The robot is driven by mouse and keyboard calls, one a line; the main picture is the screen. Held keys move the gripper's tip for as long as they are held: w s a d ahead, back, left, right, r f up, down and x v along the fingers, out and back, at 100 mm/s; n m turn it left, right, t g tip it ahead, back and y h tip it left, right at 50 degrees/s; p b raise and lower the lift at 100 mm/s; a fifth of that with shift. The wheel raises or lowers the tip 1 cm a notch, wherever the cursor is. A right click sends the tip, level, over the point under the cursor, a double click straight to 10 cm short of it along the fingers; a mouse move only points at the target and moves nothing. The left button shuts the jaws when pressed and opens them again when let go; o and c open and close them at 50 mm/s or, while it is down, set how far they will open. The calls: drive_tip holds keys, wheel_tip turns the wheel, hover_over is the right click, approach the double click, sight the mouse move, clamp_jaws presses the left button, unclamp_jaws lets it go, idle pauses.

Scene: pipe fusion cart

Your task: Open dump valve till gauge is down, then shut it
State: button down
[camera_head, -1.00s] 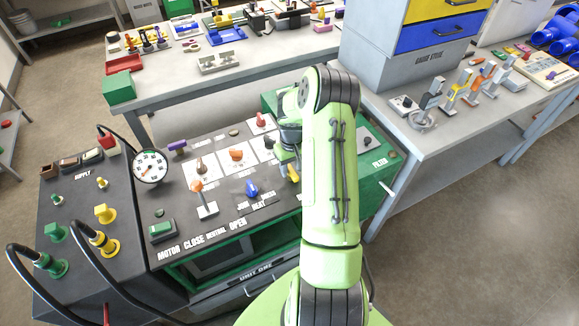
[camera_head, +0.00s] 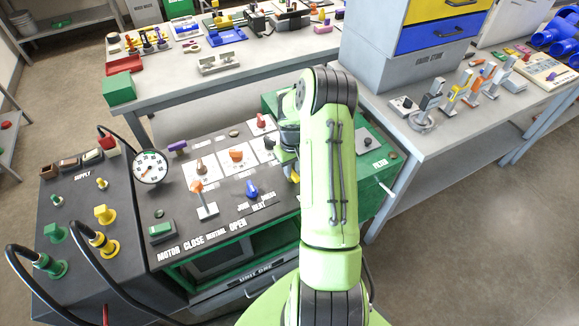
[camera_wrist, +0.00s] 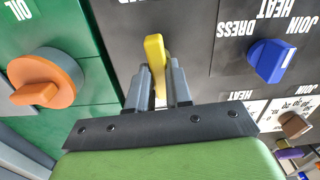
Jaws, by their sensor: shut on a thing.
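In the wrist view a yellow lever (camera_wrist: 154,55) stands on the black panel, beside a label cut off by the picture's edge. My gripper (camera_wrist: 158,92) is shut on this lever, one grey finger on each side. In the head view only a small part of the yellow lever (camera_head: 294,176) shows beside my arm, and my fingers are mostly hidden. The round white gauge (camera_head: 151,167) stands at the left of the black console (camera_head: 215,222). Its dark needle is too small to read surely.
A blue knob (camera_wrist: 269,60) is right of the lever, and an orange knob (camera_wrist: 47,82) is left on green. An orange-topped lever (camera_head: 204,200) stands on the console. Hoses loop over the supply box (camera_head: 75,240) at left. A grey bench (camera_head: 430,150) is at right.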

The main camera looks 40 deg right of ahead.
drive_tip(key=n+b, duration=0.1)
drive_tip(key=n, duration=0.3)
drive_tip(key=n+b, duration=0.1)
drive_tip(key=n, duration=0.3)
drive_tip(key=shift+d+n, duration=0.1)
drive_tip(key=shift+n, duration=0.2)
drive_tip(key=n+b, duration=0.1)
drive_tip(key=n, duration=0.4)
drive_tip(key=shift+b, duration=0.3)
drive_tip(key=shift+d+r+n+b, duration=0.1)
drive_tip(key=shift+n+b, duration=0.2)
drive_tip(key=shift+n, duration=1.3)
drive_tip(key=c, duration=1.1)
unclamp_jaws()
drive_tip(key=shift+d, duration=0.1)
drive_tip(key=shift+o, duration=0.3)
drive_tip(key=shift+a, duration=0.2)
